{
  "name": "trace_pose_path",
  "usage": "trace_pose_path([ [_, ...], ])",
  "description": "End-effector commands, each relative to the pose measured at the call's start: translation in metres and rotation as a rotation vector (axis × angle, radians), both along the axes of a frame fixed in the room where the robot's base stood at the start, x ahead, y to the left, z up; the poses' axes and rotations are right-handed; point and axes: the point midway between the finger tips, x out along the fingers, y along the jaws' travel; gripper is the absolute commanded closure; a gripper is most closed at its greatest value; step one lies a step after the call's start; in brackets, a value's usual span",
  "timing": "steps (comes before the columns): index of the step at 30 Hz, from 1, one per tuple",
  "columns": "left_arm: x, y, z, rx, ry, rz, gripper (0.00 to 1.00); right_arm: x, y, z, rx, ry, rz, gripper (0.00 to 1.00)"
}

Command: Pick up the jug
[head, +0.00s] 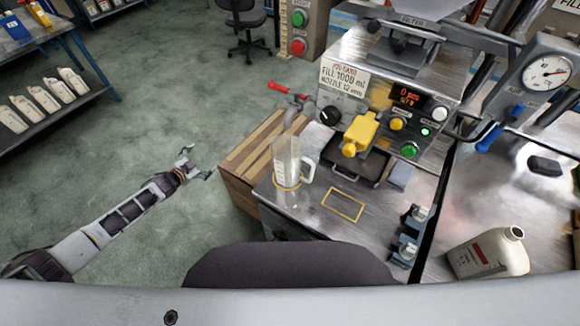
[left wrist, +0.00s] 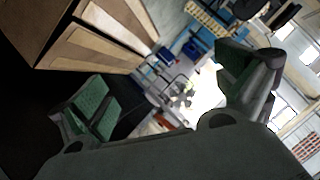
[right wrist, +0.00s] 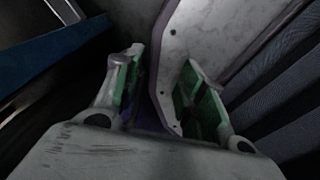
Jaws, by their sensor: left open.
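The jug (head: 286,168) is a clear, upright measuring vessel with a pale handle on its right side. It stands on the left part of the metal bench of the filling machine in the head view. My left gripper (head: 200,164) is open and empty, to the left of the jug and well apart from it, over the green floor. In the left wrist view my left gripper (left wrist: 168,92) has its green-padded fingers wide apart, and I cannot make out the jug there. My right gripper (right wrist: 162,75) shows only in the right wrist view, fingers apart, with a pale panel beyond them.
A wooden crate (head: 237,178) stands between my left gripper and the bench. The filling machine (head: 370,75) with a yellow nozzle guard (head: 360,133) rises behind the jug. A yellow rectangle (head: 342,204) marks bare bench to its right. A white bottle (head: 485,254) sits at the lower right.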

Motion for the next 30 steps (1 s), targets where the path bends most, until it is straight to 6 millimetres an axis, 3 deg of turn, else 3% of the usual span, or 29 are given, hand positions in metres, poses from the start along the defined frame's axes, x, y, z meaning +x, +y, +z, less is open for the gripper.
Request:
trace_pose_path([
  [5,-0.002,-0.04,0.043,-0.07,-0.053,-0.131,0.0,0.001,-0.007,-0.005,-0.008,-0.001,0.002,0.6],
  [11,-0.024,-0.091,0.081,-0.188,-0.069,-0.278,0.0,0.001,-0.013,-0.009,-0.013,-0.002,0.004,0.6],
  [17,-0.065,-0.144,0.115,-0.35,-0.04,-0.428,0.0,0.001,-0.011,-0.011,-0.012,-0.002,0.003,0.6],
  [21,-0.104,-0.182,0.139,-0.504,0.016,-0.535,0.0,0.002,-0.006,-0.013,-0.007,-0.001,0.0,0.6],
  [25,-0.135,-0.209,0.159,-0.642,0.081,-0.613,0.0,0.002,0.0,-0.013,0.0,-0.002,-0.001,0.6],
  [30,-0.159,-0.226,0.176,-0.756,0.143,-0.668,0.0,0.002,0.005,-0.013,0.005,-0.002,-0.003,0.6],
])
